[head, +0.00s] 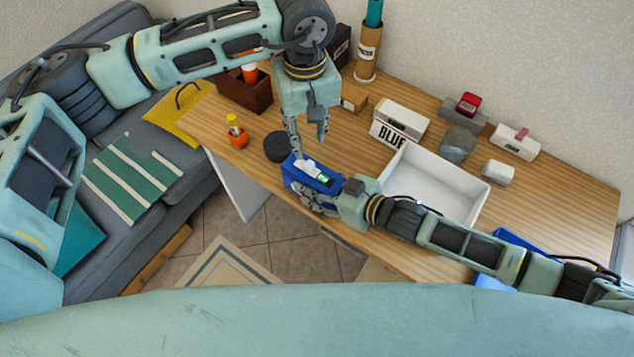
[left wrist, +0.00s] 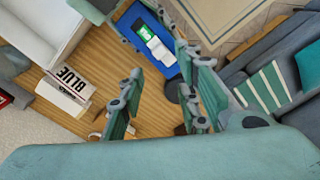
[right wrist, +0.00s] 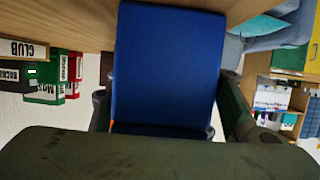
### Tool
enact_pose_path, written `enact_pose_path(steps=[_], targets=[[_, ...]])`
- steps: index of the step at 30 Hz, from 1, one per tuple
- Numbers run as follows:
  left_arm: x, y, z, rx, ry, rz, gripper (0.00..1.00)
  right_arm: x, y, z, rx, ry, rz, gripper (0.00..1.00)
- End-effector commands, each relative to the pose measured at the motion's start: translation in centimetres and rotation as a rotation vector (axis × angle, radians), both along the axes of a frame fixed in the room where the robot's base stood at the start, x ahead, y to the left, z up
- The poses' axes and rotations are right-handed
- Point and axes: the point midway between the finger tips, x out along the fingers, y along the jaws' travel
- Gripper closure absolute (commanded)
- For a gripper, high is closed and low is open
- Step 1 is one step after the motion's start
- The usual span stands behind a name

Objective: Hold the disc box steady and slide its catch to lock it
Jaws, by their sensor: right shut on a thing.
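The blue disc box (head: 300,179) is at the table's front edge. Its top carries a white catch (head: 308,167) and a green patch (head: 324,179). My right gripper (head: 318,198) is shut on the box from the front right. In the right wrist view, the box (right wrist: 165,65) fills the middle between the fingers. My left gripper (head: 309,146) points down just above the box, its fingers apart and nothing between them. In the left wrist view, the box (left wrist: 169,69) with its white catch (left wrist: 158,48) lies beyond the open fingers. Contact with the catch cannot be told.
A white tray (head: 478,197) stands right of the box. A black round thing (head: 278,147) and an orange pot with a yellow top (head: 236,136) stand to the left. A white box marked BLUE (head: 403,119) is behind. A grey sofa (head: 140,215) is at left.

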Motion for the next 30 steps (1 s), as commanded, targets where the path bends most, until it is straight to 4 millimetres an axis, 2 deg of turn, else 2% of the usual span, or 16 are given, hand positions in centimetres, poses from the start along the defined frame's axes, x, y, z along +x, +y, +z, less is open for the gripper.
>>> enact_pose_path(steps=[1,8,14,18,24,30], targets=[[0.0,0.0,0.0,0.000,0.000,0.000,0.69,0.0,0.0,0.0,0.001,-0.001,0.000,0.66],[0.0,0.0,0.0,0.000,0.000,0.000,0.70,0.0,0.0,0.1,0.001,-0.001,0.000,0.85],[0.4,0.4,0.1,0.036,-0.029,0.078,0.87,0.0,0.0,0.1,0.002,-0.001,0.000,0.85],[1.3,1.3,0.2,0.105,-0.100,0.252,0.99,0.0,0.0,0.1,0.002,-0.001,0.000,0.85],[2.7,2.7,0.6,0.175,-0.221,0.496,1.00,0.0,0.0,0.1,0.002,-0.002,0.000,0.85],[3.4,3.4,0.8,0.194,-0.280,0.606,1.00,0.0,0.0,0.1,0.002,-0.002,0.000,0.85]])
